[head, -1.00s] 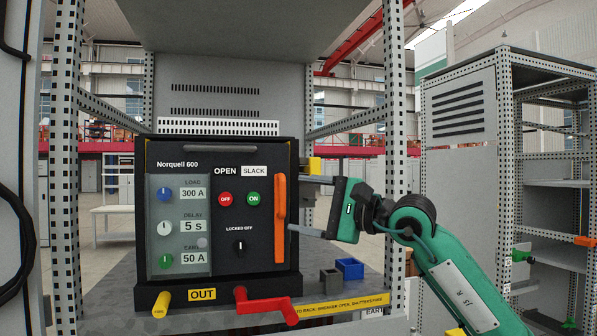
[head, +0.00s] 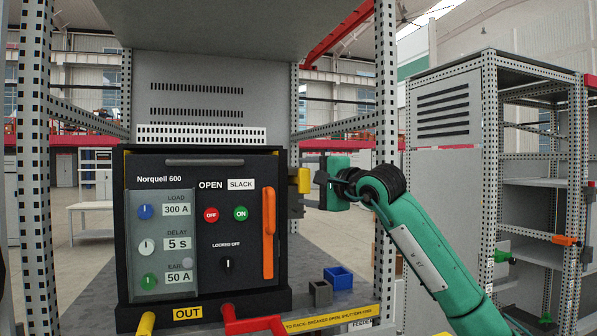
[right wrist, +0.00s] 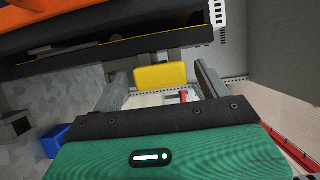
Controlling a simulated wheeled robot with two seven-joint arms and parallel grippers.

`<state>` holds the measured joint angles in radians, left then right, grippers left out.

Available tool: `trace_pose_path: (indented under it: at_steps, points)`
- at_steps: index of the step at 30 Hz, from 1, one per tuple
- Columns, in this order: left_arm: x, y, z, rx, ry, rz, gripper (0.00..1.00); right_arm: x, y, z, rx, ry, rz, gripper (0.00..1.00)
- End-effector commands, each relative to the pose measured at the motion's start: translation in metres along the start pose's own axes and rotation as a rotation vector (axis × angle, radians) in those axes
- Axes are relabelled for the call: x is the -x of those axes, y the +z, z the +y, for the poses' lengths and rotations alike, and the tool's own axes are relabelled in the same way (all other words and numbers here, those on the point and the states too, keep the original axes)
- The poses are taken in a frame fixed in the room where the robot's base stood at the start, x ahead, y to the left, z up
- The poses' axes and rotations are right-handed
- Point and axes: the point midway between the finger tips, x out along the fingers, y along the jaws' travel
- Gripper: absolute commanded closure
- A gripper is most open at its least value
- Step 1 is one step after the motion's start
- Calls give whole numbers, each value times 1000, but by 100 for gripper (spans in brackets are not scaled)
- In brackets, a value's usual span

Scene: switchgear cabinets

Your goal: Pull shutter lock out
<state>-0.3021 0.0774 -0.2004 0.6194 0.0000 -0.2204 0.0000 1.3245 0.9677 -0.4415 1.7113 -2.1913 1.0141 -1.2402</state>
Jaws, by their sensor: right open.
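The shutter lock appears to be the yellow block (head: 304,180) on the right side of the black Norquell 600 breaker (head: 205,165). It also shows in the right wrist view (right wrist: 160,77), mounted on a grey bracket. My right gripper (head: 300,192) is at the yellow block from the right. In the right wrist view, its two grey fingers (right wrist: 163,84) are spread, one on each side of the block with gaps beside it. The fingers are partly hidden behind the block in the head view. My left gripper is not in view.
The orange handle (head: 268,233) stands upright on the breaker front. A red crank (head: 250,325) and a yellow peg (head: 146,323) stick out below. A perforated post (head: 385,130) stands close behind my right arm.

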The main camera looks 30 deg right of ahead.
Motion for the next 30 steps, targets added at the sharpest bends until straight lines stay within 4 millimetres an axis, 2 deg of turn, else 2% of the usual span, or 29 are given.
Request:
trace_pose_path:
  at_steps: [1, 6, 18, 27, 28, 30]
  points:
    - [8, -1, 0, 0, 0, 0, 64, -9, 1, -4, -2, 1, -1, 24]
    - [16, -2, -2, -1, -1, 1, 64, -29, 0, -1, -1, 1, -1, 24]
    - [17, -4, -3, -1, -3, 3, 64, -35, 0, 1, 0, 0, 0, 24]
    - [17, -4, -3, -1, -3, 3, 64, -35, 0, 1, 0, 0, 0, 83]
    - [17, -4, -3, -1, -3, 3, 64, -35, 0, 1, -1, 0, 0, 86]
    - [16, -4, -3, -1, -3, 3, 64, -35, 0, 1, 0, 0, 0, 86]
